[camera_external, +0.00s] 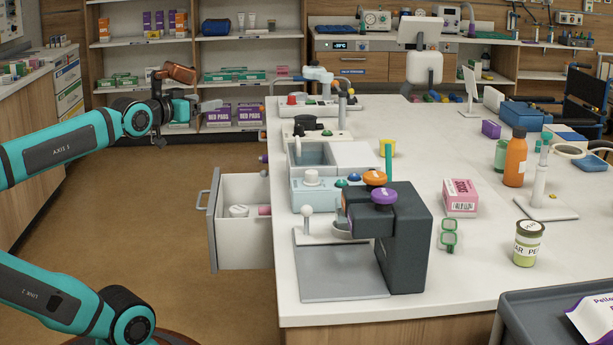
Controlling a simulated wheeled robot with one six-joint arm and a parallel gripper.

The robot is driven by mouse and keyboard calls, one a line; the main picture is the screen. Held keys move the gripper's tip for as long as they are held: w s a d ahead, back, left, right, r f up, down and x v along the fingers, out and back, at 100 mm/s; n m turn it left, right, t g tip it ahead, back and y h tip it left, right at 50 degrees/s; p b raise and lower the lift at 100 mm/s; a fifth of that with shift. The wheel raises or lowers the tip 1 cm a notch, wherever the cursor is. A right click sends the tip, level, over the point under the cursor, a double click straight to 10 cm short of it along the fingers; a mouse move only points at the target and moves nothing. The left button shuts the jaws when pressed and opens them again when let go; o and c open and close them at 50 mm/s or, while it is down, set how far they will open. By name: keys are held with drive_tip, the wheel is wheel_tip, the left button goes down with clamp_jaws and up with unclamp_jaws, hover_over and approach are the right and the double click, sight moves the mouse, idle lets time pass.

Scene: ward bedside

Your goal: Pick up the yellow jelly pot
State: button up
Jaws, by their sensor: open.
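My gripper (212,105) is at the upper left, raised over the floor in front of the shelves. The gap between the fingers is hard to make out.
A dark machine (410,245) with orange and purple knobs stands at the counter's near left. An open drawer (240,190) juts out left.

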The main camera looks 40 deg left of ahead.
drive_tip(key=w+d+r+g, duration=0.15)
drive_tip(key=w+r, duration=0.25)
drive_tip(key=w, duration=0.4)
drive_tip(key=w+d+r+g, duration=0.1)
drive_tip(key=w+r+g, duration=0.25)
drive_tip(key=w, duration=0.45)
drive_tip(key=m+g, duration=0.1)
drive_tip(key=g, duration=1)
hover_over(388, 139)
drive_tip(key=f, duration=2.2)
drive_tip(key=shift+s+a+f, duration=0.15)
drive_tip(key=shift+a+f, duration=0.1)
drive_tip(key=shift+f, duration=0.15)
drive_tip(key=shift+w+d+f, duration=0.1)
drive_tip(key=shift+w+f, duration=0.05)
drive_tip(key=shift+f, duration=1.2)
drive_tip(key=shift+w+d+f, duration=0.1)
drive_tip(key=shift+f, duration=1.25)
drive_tip(key=shift+c, duration=0.2)
drive_tip(key=c, duration=0.9)
